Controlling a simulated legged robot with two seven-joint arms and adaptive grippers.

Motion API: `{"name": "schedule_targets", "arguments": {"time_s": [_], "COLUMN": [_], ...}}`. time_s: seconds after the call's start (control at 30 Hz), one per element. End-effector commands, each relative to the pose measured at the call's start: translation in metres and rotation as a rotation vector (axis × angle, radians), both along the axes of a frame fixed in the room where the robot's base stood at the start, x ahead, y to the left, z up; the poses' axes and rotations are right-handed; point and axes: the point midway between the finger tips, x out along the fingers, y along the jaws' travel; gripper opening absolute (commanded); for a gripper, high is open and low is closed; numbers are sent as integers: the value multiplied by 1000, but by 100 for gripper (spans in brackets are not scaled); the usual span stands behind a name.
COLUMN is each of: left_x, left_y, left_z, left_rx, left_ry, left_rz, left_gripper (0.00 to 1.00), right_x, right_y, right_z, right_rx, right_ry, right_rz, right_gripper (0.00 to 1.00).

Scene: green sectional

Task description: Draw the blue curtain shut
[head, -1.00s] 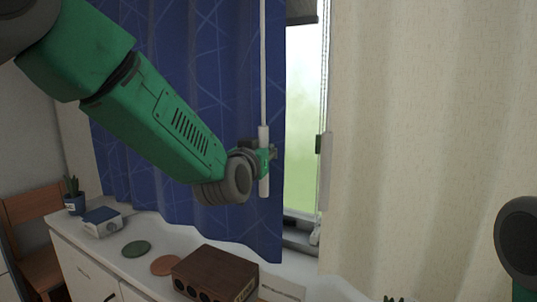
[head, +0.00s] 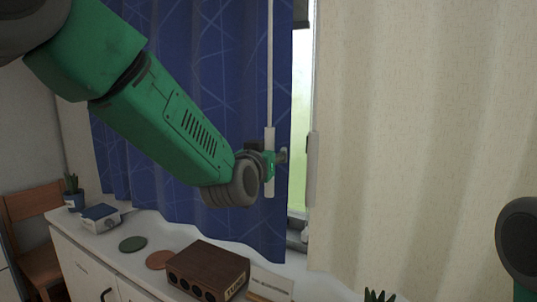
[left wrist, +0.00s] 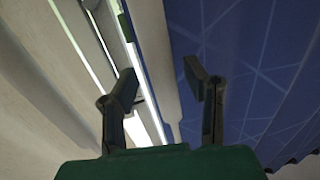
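The blue curtain (head: 190,120) with pale lines hangs on the left of the window. A long white wand with a thicker handle (head: 269,185) hangs by its right edge. My left gripper (head: 268,163) is at the handle. In the left wrist view its fingers (left wrist: 162,82) stand on either side of the pale handle (left wrist: 153,50), with the blue curtain (left wrist: 255,70) to the right. A narrow strip of window (head: 299,120) shows between the blue curtain and the cream curtain (head: 420,130). My right gripper is not in view; part of my right arm shows at the right edge.
A white cabinet (head: 190,236) stands below the curtain. On it are a brown box (head: 207,270), a green disc (head: 132,243), an orange disc (head: 159,260), a small blue-topped box (head: 100,218) and a potted plant (head: 74,196). A wooden chair (head: 38,235) is at left.

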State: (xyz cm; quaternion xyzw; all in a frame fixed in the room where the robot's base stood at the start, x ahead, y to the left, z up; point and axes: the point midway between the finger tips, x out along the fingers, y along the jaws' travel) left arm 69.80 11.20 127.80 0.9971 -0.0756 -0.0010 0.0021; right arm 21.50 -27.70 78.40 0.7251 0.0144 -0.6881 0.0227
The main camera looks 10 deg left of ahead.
Motion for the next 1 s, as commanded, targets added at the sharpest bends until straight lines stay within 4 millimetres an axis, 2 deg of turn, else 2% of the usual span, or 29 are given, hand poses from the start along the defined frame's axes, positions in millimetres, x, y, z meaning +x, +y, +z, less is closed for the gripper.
{"name": "schedule_targets", "arguments": {"time_s": [0.17,0.27,0.37,0.7,0.83,1.0], "left_x": [2,-4,-18,-89,-107,-118], "left_y": [-1,1,4,18,20,21], "left_z": [0,0,1,1,0,0], "left_rx": [0,0,-1,-4,-2,-3], "left_ry": [0,0,-2,-1,-2,-4], "left_rz": [0,-1,-1,0,1,1], "left_gripper": [41,41,41,41,41,41], "right_x": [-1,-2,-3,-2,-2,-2], "right_y": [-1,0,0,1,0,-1], "right_z": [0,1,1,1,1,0], "right_rx": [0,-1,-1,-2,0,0], "right_ry": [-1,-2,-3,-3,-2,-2], "right_rz": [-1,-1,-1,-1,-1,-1], "right_gripper": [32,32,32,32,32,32]}}
